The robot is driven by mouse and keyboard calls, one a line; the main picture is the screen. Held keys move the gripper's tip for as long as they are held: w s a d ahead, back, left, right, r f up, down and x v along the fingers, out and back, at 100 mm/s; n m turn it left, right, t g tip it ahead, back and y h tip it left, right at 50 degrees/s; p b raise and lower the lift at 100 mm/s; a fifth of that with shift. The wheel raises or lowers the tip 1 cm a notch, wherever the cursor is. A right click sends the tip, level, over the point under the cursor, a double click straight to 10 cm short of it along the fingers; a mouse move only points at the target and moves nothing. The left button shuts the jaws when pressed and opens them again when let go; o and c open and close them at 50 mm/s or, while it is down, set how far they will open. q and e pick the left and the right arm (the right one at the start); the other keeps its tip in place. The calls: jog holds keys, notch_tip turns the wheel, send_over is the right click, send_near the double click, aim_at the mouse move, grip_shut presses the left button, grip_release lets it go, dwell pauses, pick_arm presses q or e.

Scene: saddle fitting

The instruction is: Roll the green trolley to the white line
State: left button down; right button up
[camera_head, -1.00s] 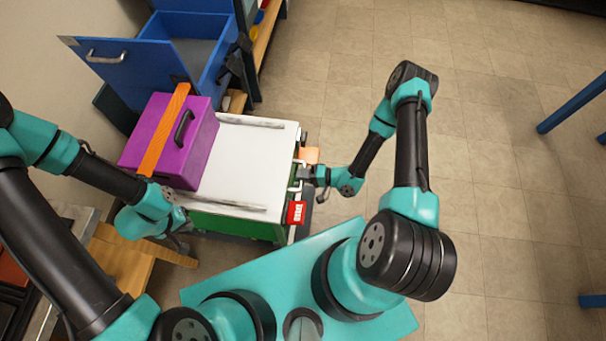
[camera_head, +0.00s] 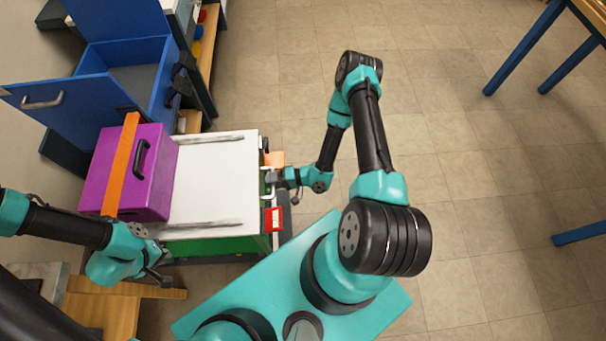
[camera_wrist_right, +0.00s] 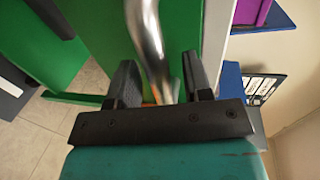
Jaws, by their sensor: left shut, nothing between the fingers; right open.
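The green trolley (camera_head: 215,246) has a white top and stands left of centre in the head view. A metal handle (camera_wrist_right: 148,45) runs up its end face in the right wrist view. My right gripper (camera_wrist_right: 160,82) is open, with one finger on each side of the handle. In the head view this gripper (camera_head: 272,178) is at the trolley's right end. My left gripper (camera_head: 170,277) is shut and empty, near the trolley's near left corner, apart from the handle. I see no white line on the visible floor.
A purple box (camera_head: 158,185) with an orange band sits on the trolley top. A red tag (camera_head: 273,218) is on its right end. A blue cabinet (camera_head: 135,75) stands behind, a wooden bench (camera_head: 105,305) at near left. Blue table legs (camera_head: 525,45) are at right. The floor between is clear.

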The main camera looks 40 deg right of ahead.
jog(key=v, duration=1.7)
jog(key=shift+w+d, duration=0.1)
jog(key=w+a+r+n+g+h, duration=0.1)
jog(key=w+a+n+g+h, duration=0.15)
jog(key=w+a+h, duration=0.35)
jog(key=s+a+r+n+g+h, duration=0.2)
jog(key=s+a+r+g+h, duration=0.1)
jog(key=r, duration=0.5)
jog(key=shift+s+a+r+g, duration=0.35)
jog(key=shift+s+a+g, duration=0.2)
jog(key=shift+a+g, duration=0.45)
jog(key=shift+c, duration=0.4)
dwell(1.1)
